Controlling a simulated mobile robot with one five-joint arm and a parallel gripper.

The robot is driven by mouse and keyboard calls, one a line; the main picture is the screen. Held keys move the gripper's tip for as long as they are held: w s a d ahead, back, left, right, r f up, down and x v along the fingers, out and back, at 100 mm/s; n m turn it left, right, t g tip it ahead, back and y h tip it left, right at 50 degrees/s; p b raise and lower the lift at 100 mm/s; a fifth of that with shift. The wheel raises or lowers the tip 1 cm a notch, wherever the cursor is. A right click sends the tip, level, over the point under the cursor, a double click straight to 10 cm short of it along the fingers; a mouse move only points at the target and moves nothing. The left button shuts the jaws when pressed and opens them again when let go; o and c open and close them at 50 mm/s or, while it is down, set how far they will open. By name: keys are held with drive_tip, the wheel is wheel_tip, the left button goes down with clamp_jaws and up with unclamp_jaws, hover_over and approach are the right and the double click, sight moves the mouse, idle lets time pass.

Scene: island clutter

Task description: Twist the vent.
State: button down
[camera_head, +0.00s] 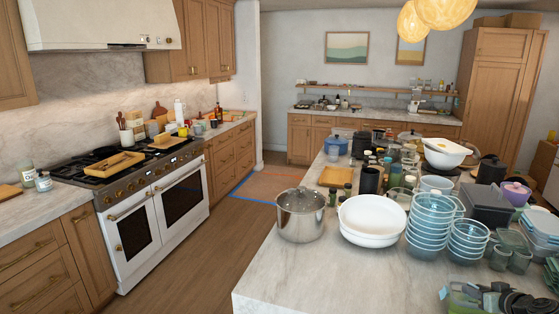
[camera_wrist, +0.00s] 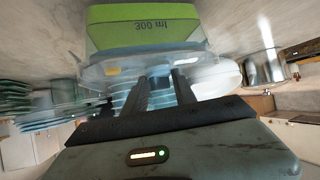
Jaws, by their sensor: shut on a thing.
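A clear container with green inside and "300 ml" on its side (camera_wrist: 145,27) fills the top of the wrist view. Its clear lid or rim (camera_wrist: 100,68) faces my gripper (camera_wrist: 168,74). The two dark fingers are close together, with their tips at the lid, shut on a small part there.
Blue glass bowls (camera_head: 433,215), white dishes (camera_head: 372,218) and a steel pot (camera_head: 300,215) crowd the marble island (camera_head: 290,278).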

drive_tip(key=shift+s+a+m+h, duration=0.1)
drive_tip(key=shift+a+m+h, duration=0.25)
drive_tip(key=shift+m+h, duration=0.25)
drive_tip(key=shift+d, duration=0.2)
drive_tip(key=shift+a+m+h, duration=0.2)
drive_tip(key=shift+m+h, duration=0.5)
drive_tip(key=shift+d, duration=0.15)
drive_tip(key=c, duration=0.9)
unclamp_jaws()
